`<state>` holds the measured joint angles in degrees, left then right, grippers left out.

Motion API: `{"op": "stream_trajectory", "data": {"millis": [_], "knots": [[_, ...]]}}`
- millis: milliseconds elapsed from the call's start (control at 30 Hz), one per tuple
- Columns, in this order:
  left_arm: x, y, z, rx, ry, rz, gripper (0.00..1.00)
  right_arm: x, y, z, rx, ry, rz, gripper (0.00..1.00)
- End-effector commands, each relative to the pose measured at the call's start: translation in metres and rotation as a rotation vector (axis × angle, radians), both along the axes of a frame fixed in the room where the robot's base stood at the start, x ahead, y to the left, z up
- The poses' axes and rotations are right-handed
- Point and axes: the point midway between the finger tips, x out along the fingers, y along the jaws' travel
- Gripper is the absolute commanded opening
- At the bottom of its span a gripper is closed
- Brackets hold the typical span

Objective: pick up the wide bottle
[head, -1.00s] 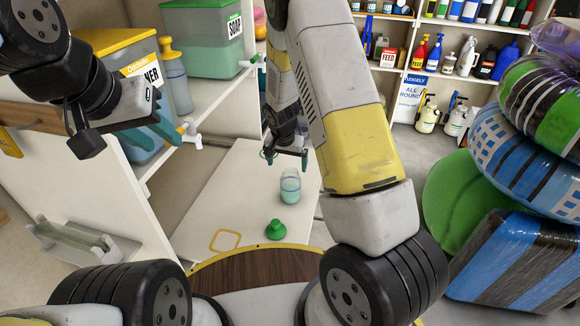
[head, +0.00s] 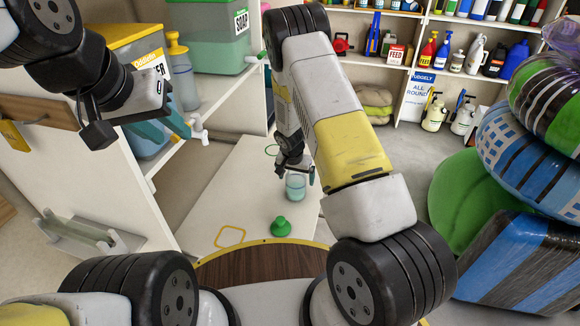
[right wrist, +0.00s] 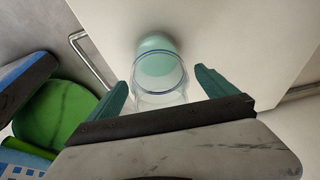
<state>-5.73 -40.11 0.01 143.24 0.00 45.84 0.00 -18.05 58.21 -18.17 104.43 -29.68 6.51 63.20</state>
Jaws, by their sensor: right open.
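The wide bottle (head: 296,187) is clear with pale teal liquid in its lower part. It stands upright on the white table (head: 240,190), and shows in the right wrist view (right wrist: 160,66) with its rim facing the camera. My right gripper (head: 297,172) is open just above and around the bottle's top. In the right wrist view its teal fingers (right wrist: 161,84) lie on either side of the bottle's mouth, with a gap on each side. My left gripper (head: 165,127) hangs at the left in front of the shelf, away from the bottle; its finger gap is unclear.
A green stopper-like object (head: 281,228) lies on the table near the bottle. A yellow square outline (head: 230,236) is to its left. Shelves with dispensers (head: 215,45) stand at left; stacked inflatables (head: 530,160) are at right. The table left of the bottle is clear.

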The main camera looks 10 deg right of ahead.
Motion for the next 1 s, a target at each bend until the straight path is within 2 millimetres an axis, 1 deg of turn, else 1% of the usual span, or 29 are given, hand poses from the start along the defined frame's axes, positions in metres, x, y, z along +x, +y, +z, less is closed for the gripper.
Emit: {"op": "stream_trajectory", "data": {"millis": [100, 167, 200, 367, 500, 533, 833, 1000], "knots": [[0.0000, 0.0000, 0.0000, 0.000, 0.000, 0.000, 0.36, -0.0001, 0.0001, 0.0004, 0.000, 0.000, 0.000, 0.96], [0.0000, 0.0000, 0.0000, 0.000, 0.000, 0.000, 0.36, -0.0001, 0.0001, 0.0004, 0.000, 0.000, 0.001, 0.85], [0.0000, 0.0000, 0.0000, 0.000, 0.000, 0.000, 0.36, -0.0002, 0.0002, 0.0004, 0.000, 0.000, 0.001, 0.77], [0.0000, 0.0000, 0.0000, 0.000, 0.000, 0.000, 0.36, -0.0002, 0.0002, 0.0004, 0.000, 0.000, 0.001, 0.45], [0.0000, 0.0000, 0.0000, 0.000, 0.000, 0.000, 0.36, -0.0003, 0.0002, 0.0005, 0.000, 0.000, 0.001, 0.18], [0.0000, 0.0000, 0.0000, 0.000, 0.000, 0.000, 0.36, 0.0001, 0.0003, 0.0009, -0.001, -0.001, 0.001, 0.15], [0.0000, 0.0000, 0.0000, 0.000, 0.000, 0.000, 0.36, 0.0001, 0.0003, 0.0020, 0.000, -0.001, 0.001, 0.15], [0.0000, 0.0000, 0.0000, 0.000, 0.000, 0.000, 0.36, 0.0006, 0.0003, 0.0079, 0.000, -0.001, 0.001, 0.15]]}}
